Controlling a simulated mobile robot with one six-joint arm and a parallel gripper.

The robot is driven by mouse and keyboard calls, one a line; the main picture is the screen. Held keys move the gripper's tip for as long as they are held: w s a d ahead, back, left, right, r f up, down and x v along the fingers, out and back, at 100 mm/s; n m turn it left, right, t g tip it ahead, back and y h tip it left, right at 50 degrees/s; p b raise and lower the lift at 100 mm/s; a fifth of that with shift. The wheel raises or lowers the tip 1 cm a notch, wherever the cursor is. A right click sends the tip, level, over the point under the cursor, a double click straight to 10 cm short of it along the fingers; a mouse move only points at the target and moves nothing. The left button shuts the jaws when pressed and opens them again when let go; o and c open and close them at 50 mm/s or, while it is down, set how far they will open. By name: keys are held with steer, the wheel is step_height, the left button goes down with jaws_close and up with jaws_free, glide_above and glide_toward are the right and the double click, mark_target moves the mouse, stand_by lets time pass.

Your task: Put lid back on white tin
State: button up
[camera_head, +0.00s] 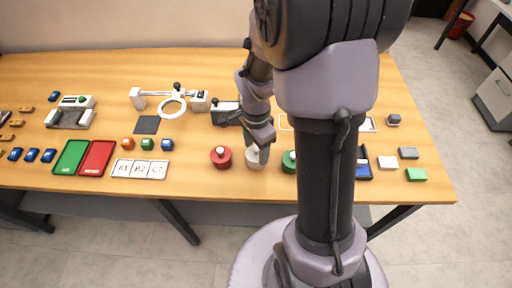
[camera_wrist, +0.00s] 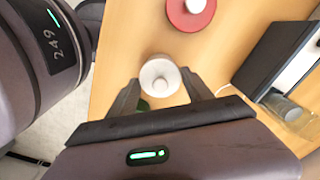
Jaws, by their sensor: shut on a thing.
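The white tin (camera_head: 254,161) stands near the table's front edge, between the red tin (camera_head: 221,157) and the green tin (camera_head: 289,161). My gripper (camera_head: 262,152) points down right at the white tin and partly covers it. In the wrist view my gripper (camera_wrist: 160,78) is shut on the round white lid (camera_wrist: 152,72), one finger on each side of it. The lid's pale knob (camera_wrist: 160,86) faces the camera. The lid hides what is below it, so I cannot tell whether it rests on the tin.
The red tin also shows at the top of the wrist view (camera_wrist: 180,15). A dark device (camera_head: 225,113) stands behind the white tin. Label cards (camera_head: 139,169), a green tray (camera_head: 72,157) and a red tray (camera_head: 96,158) lie to the left. Small blocks (camera_head: 416,175) lie to the right.

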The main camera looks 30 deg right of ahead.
stand_by(0.4)
steer(key=o, duration=1.4)
steer(key=shift+o, duration=0.4)
steer(key=shift+o, duration=1.3)
step_height(320, 180, up, 7)
steer(key=p, duration=0.5)
